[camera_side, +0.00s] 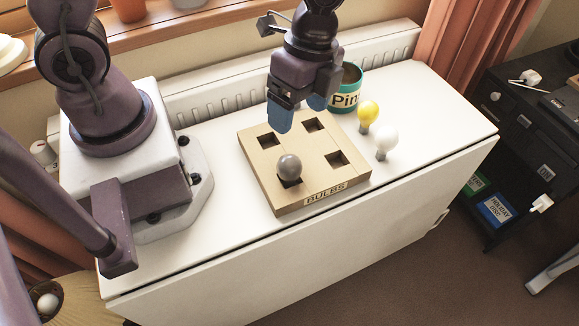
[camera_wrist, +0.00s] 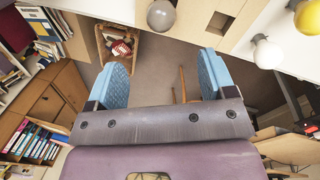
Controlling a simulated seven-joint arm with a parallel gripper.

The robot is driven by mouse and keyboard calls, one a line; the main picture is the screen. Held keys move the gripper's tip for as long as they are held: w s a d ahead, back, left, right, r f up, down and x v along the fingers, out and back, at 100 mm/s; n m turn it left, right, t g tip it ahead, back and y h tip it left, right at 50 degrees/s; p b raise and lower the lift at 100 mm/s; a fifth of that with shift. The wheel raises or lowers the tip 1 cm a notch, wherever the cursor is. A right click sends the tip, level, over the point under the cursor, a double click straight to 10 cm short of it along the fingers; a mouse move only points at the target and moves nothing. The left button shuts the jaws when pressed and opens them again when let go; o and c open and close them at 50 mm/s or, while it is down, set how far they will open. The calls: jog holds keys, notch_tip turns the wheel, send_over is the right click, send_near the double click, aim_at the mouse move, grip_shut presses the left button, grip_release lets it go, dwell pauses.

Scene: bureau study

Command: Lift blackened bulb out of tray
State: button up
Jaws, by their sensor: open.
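The blackened bulb (camera_side: 289,167) is a dark grey globe seated in the front-left hole of the cardboard tray (camera_side: 262,161), which is labelled BULBS. The tray's other holes look empty. My gripper (camera_side: 296,113) is open and empty, with blue fingertips, above the back part of the tray and apart from the bulb. In the wrist view the bulb (camera_wrist: 161,15) shows at the top edge, beyond and between the two spread blue fingers of my gripper (camera_wrist: 163,72). Part of the tray (camera_wrist: 212,22) is also there.
A yellow bulb (camera_side: 368,113) and a white bulb (camera_side: 386,139) stand on the white top right of the tray. The white top is clear at the right (camera_side: 445,118).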

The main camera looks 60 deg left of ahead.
aim_at(290, 156)
jog(key=shift+m, duration=0.4)
jog(key=f, duration=0.4)
jog(key=s+f, duration=0.1)
jog(key=f, duration=0.3)
jog(key=s+f, duration=0.1)
jog(key=f, duration=0.3)
jog(key=shift+d+f, duration=0.2)
jog(key=shift+f, duration=0.2)
jog(key=c, duration=1)
